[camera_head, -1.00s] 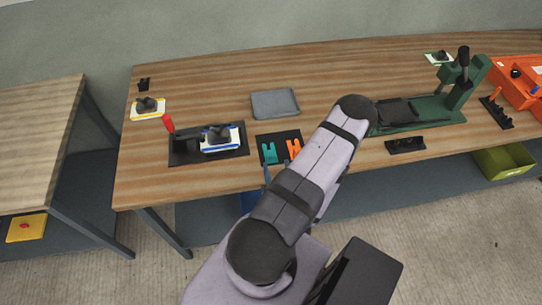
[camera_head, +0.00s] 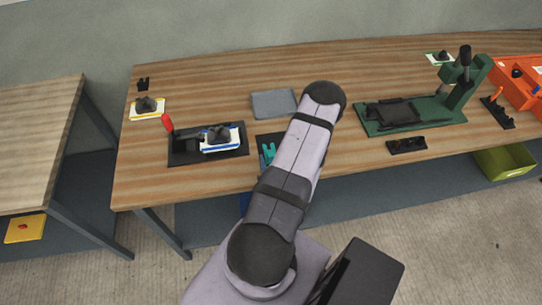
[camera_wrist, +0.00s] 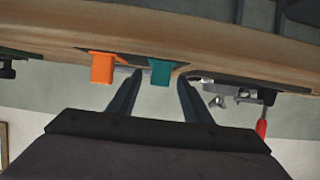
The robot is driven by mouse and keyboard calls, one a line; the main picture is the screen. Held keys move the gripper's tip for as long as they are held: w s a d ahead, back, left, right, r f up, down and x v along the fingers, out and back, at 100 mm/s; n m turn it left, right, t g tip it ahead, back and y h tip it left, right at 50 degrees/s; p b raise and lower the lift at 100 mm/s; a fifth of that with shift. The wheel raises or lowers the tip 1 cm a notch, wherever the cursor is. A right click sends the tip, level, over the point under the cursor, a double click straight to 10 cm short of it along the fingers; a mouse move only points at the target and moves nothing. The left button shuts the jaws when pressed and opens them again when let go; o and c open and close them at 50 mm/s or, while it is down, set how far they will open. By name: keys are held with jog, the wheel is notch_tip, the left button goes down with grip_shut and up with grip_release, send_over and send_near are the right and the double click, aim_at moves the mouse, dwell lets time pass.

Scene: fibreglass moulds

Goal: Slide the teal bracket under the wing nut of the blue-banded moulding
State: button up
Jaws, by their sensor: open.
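The teal bracket (camera_head: 268,152) stands on a dark mat (camera_head: 262,140) near the table's front edge. In the wrist view, the teal bracket (camera_wrist: 161,72) shows between the two fingers of my gripper (camera_wrist: 160,78), which is open with a finger on either side. I cannot tell whether either finger touches it. The blue-banded moulding (camera_head: 208,146), white with a dark top part, sits on a black base to the left. Its wing nut is too small to make out in the head view. My gripper is hidden behind my arm there.
The orange bracket (camera_wrist: 103,68) is beside the teal one; my arm hides it in the head view. A red-handled clamp (camera_head: 168,124) stands left of the blue-banded moulding. A grey tray (camera_head: 273,103) lies behind the mat. A yellow-edged moulding (camera_head: 148,115) is at back left.

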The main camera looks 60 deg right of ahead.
jog(key=shift+x, duration=1.2)
grip_shut()
jog(key=shift+r, duration=0.2)
jog(key=shift+r+b, duration=0.4)
jog(key=shift+r, duration=0.35)
notch_tip(320, 180, up, 7)
jog(key=shift+f+p, duration=0.15)
jog(key=shift+p, duration=0.5)
jog(key=shift+r+p, duration=0.75)
jog(key=shift+p, duration=0.15)
